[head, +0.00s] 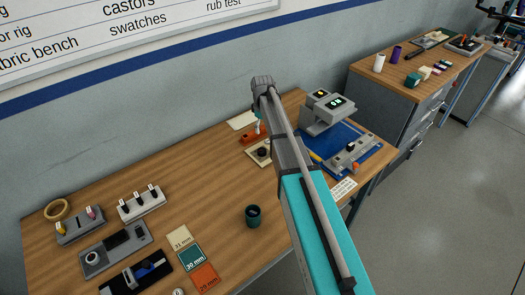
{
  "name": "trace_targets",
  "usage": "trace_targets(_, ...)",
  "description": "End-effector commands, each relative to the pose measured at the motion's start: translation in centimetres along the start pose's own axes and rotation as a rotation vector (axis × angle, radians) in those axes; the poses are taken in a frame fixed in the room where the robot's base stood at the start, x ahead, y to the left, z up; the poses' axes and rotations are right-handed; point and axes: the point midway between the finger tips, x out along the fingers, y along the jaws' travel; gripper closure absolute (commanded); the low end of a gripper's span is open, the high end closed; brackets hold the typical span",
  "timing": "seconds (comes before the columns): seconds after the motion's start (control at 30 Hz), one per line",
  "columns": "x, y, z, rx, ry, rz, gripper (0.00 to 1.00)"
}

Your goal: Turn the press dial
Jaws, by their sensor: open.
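A grey machine with a small lit display (328,112) stands on a blue mat at the right part of the wooden bench; it may be the press. In front of it on the mat is a low grey fixture (355,158) with a black knob (351,147) and an orange part. A beige plate with a dark round knob (262,152) sits left of my arm. I cannot tell which knob is the press dial. My arm rises across the middle and hides part of the bench and mat. My gripper cannot be made out.
The bench (150,205) holds grey fixtures (115,248) at left, labelled swatches (192,258), a dark green cup (253,216) and an orange block (252,136). A second bench (400,80) stands behind right. Grey floor at right is clear.

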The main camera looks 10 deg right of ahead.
Motion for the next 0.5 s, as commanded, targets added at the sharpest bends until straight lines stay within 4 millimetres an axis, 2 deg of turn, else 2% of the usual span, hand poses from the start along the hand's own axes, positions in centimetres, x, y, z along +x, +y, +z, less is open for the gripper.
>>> trace_targets(0.27, 0.6, 0.0, 0.0, 0.001, 0.0, 0.0, 0.1)
trace_targets(0.5, 2.1, 0.0, 0.0, 0.001, 0.0, 0.0, 0.1)
